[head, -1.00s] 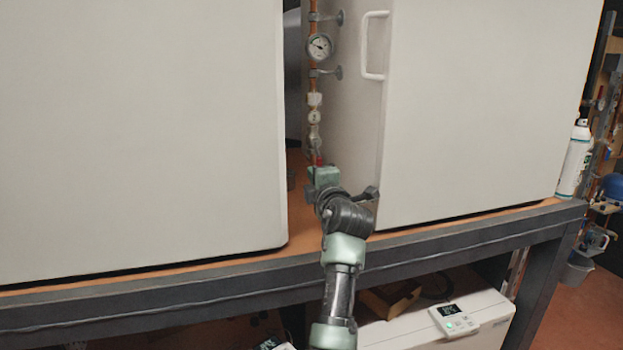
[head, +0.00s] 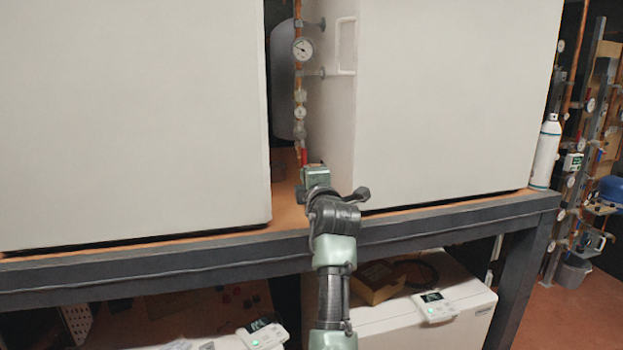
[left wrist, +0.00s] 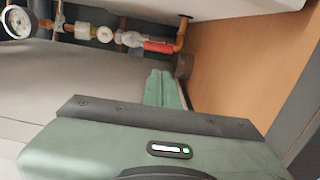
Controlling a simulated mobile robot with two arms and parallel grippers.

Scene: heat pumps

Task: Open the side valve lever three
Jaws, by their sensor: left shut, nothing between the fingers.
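The red valve lever (head: 303,156) is on the copper pipe (head: 298,82) in the gap between the two white cabinets. In the left wrist view the red lever (left wrist: 160,47) lies along the pipe line, beside a white fitting (left wrist: 132,39). My left gripper (head: 312,173) is just below and in front of the lever, partly hiding the pipe's lower end. In the left wrist view its green fingers (left wrist: 162,87) are together and empty, with their tips close to the lever. I cannot tell whether they touch it. My right gripper is not in view.
White cabinets stand left (head: 130,120) and right (head: 450,100) of the narrow gap. A round gauge (head: 303,48) and a white handle (head: 347,46) are above my gripper. The dark bench edge (head: 160,260) crosses below. A spray can (head: 545,152) stands far right.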

